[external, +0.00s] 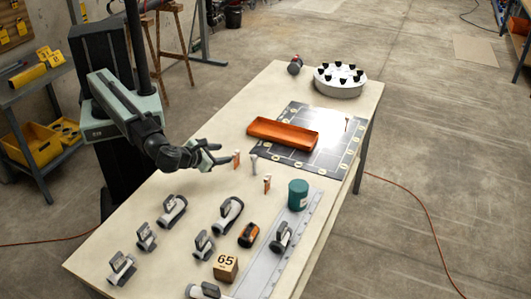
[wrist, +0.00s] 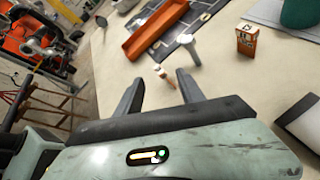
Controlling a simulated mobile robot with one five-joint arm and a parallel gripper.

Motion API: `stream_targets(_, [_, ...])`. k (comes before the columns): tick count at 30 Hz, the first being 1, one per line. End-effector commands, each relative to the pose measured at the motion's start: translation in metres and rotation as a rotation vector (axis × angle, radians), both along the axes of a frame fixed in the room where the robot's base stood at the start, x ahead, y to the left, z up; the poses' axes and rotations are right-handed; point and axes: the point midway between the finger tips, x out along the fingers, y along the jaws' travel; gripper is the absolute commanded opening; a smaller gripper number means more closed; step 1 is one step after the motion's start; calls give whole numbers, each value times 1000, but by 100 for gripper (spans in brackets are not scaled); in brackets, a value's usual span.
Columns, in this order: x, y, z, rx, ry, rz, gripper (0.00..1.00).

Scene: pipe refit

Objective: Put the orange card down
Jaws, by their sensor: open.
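My gripper (external: 223,153) is open above the left edge of the table, its fingers pointing right. A small orange card-like piece (external: 236,159) stands upright just beyond the fingertips. In the wrist view this piece (wrist: 160,72) shows edge-on between and past the two open fingers (wrist: 161,79), apart from both as far as I can tell. A second orange card (external: 267,184) stands upright farther right; in the wrist view this card (wrist: 247,40) has a pale numbered top. I cannot tell which of the two is the task's card.
A grey peg (external: 253,164) stands between the two orange pieces. An orange tray (external: 268,139) lies on a dark gridded mat (external: 300,167). A green canister (external: 298,195) and several grey clamp-like parts (external: 228,214) crowd the near table. A number 65 block (external: 225,267) stands there.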

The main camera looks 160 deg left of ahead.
Motion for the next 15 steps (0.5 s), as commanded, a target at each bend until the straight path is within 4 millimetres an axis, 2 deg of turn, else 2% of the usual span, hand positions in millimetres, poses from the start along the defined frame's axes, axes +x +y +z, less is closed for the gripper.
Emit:
stream_targets(1, [-10,14,-27,2,0,30,46])
stream_targets(3, [-22,26,-37,1,-1,59,46])
stream_targets(6, [-30,35,-41,0,-2,80,46])
stream_targets(11, [-33,38,-40,0,-4,84,46])
stream_targets(15, [-41,48,-50,0,-4,84,46])
